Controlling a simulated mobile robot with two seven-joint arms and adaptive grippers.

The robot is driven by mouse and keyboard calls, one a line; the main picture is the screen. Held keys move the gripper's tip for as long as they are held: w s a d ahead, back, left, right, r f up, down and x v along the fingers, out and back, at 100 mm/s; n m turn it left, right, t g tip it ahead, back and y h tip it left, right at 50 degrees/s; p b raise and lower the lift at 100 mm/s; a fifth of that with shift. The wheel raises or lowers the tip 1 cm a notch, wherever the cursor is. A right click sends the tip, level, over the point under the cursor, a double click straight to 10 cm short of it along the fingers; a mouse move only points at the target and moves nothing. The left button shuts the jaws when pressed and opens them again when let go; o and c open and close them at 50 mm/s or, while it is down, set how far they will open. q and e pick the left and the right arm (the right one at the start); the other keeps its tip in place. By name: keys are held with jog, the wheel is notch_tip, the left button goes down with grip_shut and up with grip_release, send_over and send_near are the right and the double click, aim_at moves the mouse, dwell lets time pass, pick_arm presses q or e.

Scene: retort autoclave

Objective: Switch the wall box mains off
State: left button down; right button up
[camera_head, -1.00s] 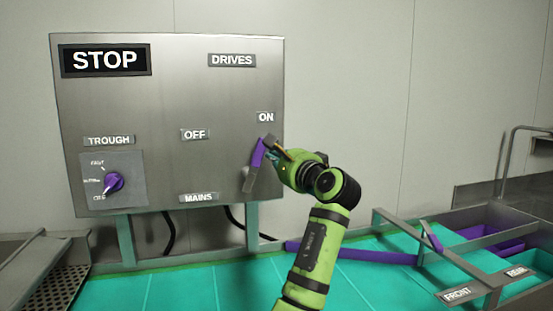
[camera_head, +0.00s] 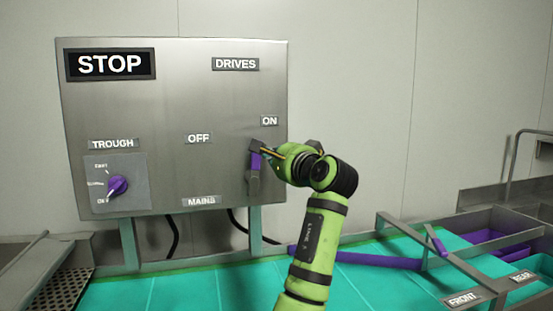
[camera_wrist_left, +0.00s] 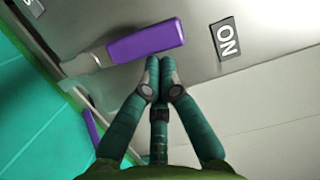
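The mains lever has a purple grip (camera_head: 255,162) and a grey foot (camera_head: 253,185), on the right part of the steel wall box (camera_head: 190,95). It stands nearly upright, below the ON label (camera_head: 269,120) and right of the OFF label (camera_head: 198,138). The MAINS label (camera_head: 201,201) is at the box's lower edge. My left gripper (camera_head: 262,149) is at the lever's upper end. In the left wrist view its fingers (camera_wrist_left: 162,75) are together, right beside the purple grip (camera_wrist_left: 147,41); touching is hard to tell. My right gripper is out of view.
A TROUGH knob (camera_head: 117,186) is at the box's lower left, with a STOP label (camera_head: 110,64) above. Below lies a teal surface (camera_head: 190,285). A frame with purple parts and FRONT (camera_head: 462,298) and REAR labels is at right.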

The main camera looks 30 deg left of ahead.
pick_arm(q)
jog(key=shift+s+a+r+n+t+h+b, duration=0.1)
jog(key=shift+s+a+n+h+b, duration=0.3)
jog(key=shift+s+a+n, duration=0.8)
jog(key=shift+s+a+r+n+t+h+b, duration=0.1)
jog(key=shift+s+a+n+h+b, duration=0.3)
jog(key=shift+n, duration=1.45)
jog(key=shift+s+a+n+t+h+b, duration=0.1)
jog(key=shift+s+a+n+h, duration=0.5)
jog(key=shift+s+n, duration=0.7)
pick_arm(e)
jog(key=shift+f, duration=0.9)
pick_arm(q)
jog(key=shift+w+n, duration=0.25)
jog(key=shift+w, duration=0.05)
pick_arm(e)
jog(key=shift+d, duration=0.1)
